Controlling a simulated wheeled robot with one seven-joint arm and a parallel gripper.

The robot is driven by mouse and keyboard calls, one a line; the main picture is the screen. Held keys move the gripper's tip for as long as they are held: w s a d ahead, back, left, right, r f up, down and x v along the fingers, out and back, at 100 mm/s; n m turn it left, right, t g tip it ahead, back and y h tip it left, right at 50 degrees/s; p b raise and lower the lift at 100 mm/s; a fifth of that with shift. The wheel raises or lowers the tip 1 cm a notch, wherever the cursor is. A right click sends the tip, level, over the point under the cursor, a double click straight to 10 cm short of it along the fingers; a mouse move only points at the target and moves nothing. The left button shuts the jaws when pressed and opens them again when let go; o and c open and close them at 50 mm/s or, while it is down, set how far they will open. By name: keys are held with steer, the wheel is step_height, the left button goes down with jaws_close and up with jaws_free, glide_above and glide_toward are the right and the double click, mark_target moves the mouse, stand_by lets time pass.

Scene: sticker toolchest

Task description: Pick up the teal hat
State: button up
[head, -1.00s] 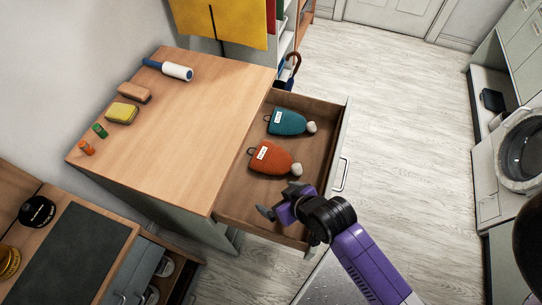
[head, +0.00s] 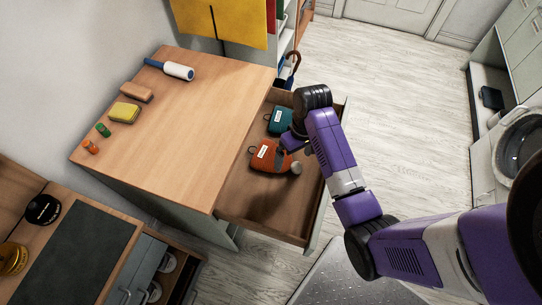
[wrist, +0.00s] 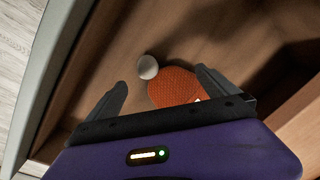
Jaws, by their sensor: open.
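The teal hat (head: 275,121) lies in the open drawer with its white label showing. My arm hides its right part and its pom-pom, and it does not show in the wrist view. The orange hat (head: 264,158) lies nearer in the same drawer, with a pale pom-pom at its right end. My gripper (head: 289,143) is over the orange hat, near the side facing the teal one. In the wrist view my gripper (wrist: 162,80) is open and empty, with part of the orange hat (wrist: 172,86) and its pom-pom seen between and beyond the fingers.
The drawer (head: 250,202) has raised walls, and its near part is bare. The wooden chest top (head: 190,125) at left holds a lint roller (head: 170,69), a yellow sponge (head: 124,112) and small items. An umbrella handle (head: 292,66) stands behind the drawer.

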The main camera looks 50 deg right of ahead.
mark_target(291, 167)
step_height(291, 167, down, 6)
steer(key=shift+a+r, duration=0.1)
steer(key=shift+a, duration=0.05)
jaws_close()
stand_by(0.6)
steer(key=shift+r, duration=0.2)
